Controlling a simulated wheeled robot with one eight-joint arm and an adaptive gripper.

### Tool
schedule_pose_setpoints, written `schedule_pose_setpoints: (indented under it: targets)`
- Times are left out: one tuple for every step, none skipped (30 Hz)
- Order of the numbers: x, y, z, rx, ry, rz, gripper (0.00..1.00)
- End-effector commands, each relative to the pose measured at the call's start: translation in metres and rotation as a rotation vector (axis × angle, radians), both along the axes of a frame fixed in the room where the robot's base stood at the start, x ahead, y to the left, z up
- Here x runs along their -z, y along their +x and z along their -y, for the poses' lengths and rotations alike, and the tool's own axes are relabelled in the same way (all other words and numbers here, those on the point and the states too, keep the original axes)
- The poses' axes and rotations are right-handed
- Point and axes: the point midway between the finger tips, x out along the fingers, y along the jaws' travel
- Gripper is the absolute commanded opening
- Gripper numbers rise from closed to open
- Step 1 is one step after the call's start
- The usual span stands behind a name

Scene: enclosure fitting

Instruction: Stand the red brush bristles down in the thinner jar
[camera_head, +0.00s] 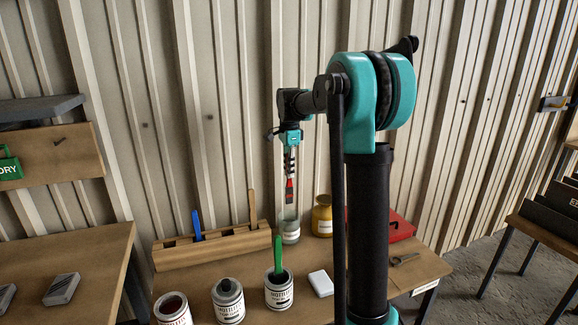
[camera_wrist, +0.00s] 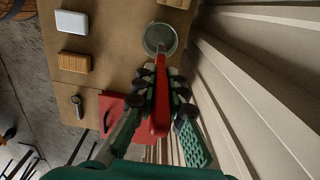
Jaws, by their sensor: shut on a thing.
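My gripper (camera_head: 290,166) is shut on the red brush (camera_head: 289,187) and holds it roughly upright, with a dark end lowest. The brush also shows between the fingers in the wrist view (camera_wrist: 160,110). The thinner jar (camera_head: 290,231), a clear glass jar with a pale label, stands on the bench below the brush. In the head view the brush's lower end is a little above the jar's rim. In the wrist view the brush's far end overlaps the near edge of the jar (camera_wrist: 160,38). The bristles are too small to make out clearly.
A wooden rack (camera_head: 235,245) with a blue-handled brush (camera_head: 196,226) stands left of the jar. A mustard jar (camera_head: 322,216) is close on the right. In front are several paint cans, one with a green brush (camera_head: 279,255). A ribbed wall is close behind.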

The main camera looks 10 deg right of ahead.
Motion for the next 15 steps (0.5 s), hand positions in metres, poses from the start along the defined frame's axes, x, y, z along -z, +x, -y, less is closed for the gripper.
schedule_pose_setpoints:
  targets:
    - [0.004,0.000,0.000,0.000,0.000,0.000,0.00]
    - [0.006,0.000,0.000,0.000,0.000,0.000,0.00]
    - [0.009,0.000,0.000,0.000,0.000,0.000,0.00]
    - [0.011,0.000,0.000,0.000,0.000,0.000,0.00]
    - [0.013,0.000,0.000,0.000,0.000,0.000,0.00]
    - [0.016,0.000,0.000,0.000,0.000,0.000,0.00]
    - [0.018,0.000,0.000,0.000,0.000,0.000,0.00]
    - [0.020,0.000,0.000,0.000,0.000,0.000,0.00]
    - [0.023,0.000,0.000,0.000,0.000,0.000,0.00]
    - [0.026,0.000,0.000,0.000,0.000,0.000,0.00]
    - [0.028,0.000,0.000,0.000,0.000,0.000,0.00]
    - [0.031,0.000,0.000,0.000,0.000,0.000,0.00]
    - [0.033,0.000,0.000,0.000,0.000,0.000,0.00]
    - [0.035,0.000,0.000,0.000,0.000,0.000,0.00]
    - [0.038,0.000,0.000,0.000,0.000,0.000,0.00]
